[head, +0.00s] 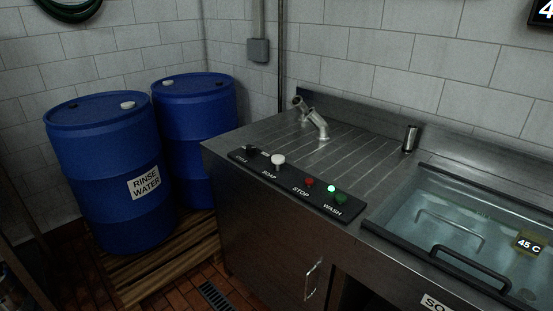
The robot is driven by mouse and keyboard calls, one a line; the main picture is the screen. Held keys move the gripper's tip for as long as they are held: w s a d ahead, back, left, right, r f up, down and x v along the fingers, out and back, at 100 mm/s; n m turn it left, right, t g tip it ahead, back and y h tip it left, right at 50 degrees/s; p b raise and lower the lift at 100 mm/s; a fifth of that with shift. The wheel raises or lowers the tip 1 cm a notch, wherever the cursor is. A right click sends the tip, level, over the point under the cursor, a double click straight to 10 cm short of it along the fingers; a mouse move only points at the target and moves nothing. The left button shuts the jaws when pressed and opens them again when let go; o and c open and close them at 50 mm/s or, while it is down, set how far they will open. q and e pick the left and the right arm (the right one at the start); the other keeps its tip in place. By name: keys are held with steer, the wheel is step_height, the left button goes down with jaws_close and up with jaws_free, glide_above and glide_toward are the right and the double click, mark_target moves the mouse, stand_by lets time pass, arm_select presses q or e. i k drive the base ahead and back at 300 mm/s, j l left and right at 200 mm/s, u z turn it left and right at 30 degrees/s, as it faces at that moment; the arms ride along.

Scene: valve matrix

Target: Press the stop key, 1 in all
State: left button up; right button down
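The red stop key (309,182) sits on a black control strip (238,158) along the front edge of the steel counter, just behind the word STOP. On its right is a green wash key (341,198) with a small lit green lamp (331,188) beside it. On its left are a larger white soap knob (278,160) and a small black knob (252,149). Neither of my grippers shows in the head view.
A bent metal pipe fitting (317,122) and a small metal cylinder (410,138) stand on the counter. Two blue drums (105,190) stand on a wooden pallet at the left.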

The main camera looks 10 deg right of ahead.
mark_target(309, 182)
steer(key=i+j, duration=0.4)
steer(key=i+j+z, duration=0.1)
steer(key=i+j, duration=0.3)
steer(key=j, duration=0.2)
